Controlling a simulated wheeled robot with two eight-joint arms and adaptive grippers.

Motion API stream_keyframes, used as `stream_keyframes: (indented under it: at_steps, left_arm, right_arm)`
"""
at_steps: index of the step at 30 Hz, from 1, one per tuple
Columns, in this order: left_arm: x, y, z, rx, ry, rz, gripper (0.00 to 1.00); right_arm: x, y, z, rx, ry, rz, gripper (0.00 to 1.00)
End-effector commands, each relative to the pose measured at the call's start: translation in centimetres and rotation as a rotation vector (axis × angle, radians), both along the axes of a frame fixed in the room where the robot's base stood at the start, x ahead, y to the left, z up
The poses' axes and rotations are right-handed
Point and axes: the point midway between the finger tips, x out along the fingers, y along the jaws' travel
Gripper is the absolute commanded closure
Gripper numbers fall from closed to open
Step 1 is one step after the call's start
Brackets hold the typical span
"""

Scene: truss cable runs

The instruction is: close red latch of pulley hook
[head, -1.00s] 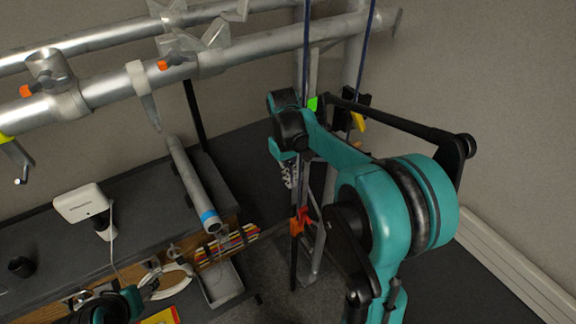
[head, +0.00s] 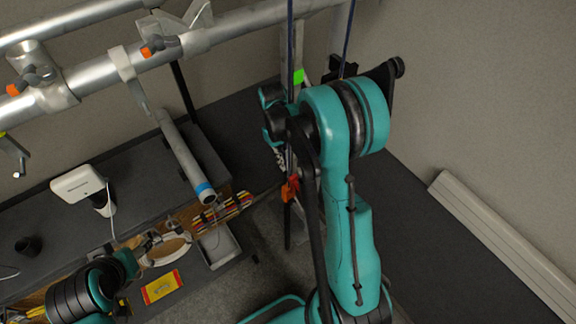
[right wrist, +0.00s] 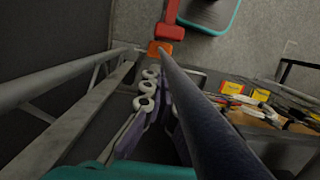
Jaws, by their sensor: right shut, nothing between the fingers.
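The red latch (head: 293,184) with its orange part (head: 286,194) sits on the hanging rig, just left of my right forearm. In the right wrist view the red latch (right wrist: 173,18) juts up beyond an orange piece (right wrist: 158,47).
Silver truss tubes (head: 100,75) cross the upper left. A grey tray (head: 220,247) and yellow card (head: 162,287) lie lower. Open floor and a wall heater (head: 500,235) are right.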

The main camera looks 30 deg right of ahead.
Motion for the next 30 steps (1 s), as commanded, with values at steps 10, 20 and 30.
stream_keyframes:
  at_steps: [10,20,30]
  left_arm:
    - [0.0,0.0,0.7,0.000,0.000,0.000,0.41]
    - [0.0,0.0,0.6,0.000,0.000,0.000,0.41]
    - [0.0,0.0,0.2,0.000,0.000,0.000,0.41]
  right_arm:
    - [-2.4,-0.2,0.0,0.000,0.000,-0.001,1.00]
    - [-2.4,-0.2,0.0,0.000,-0.003,0.000,1.00]
    - [-2.6,-0.2,0.1,0.005,-0.062,-0.001,1.00]
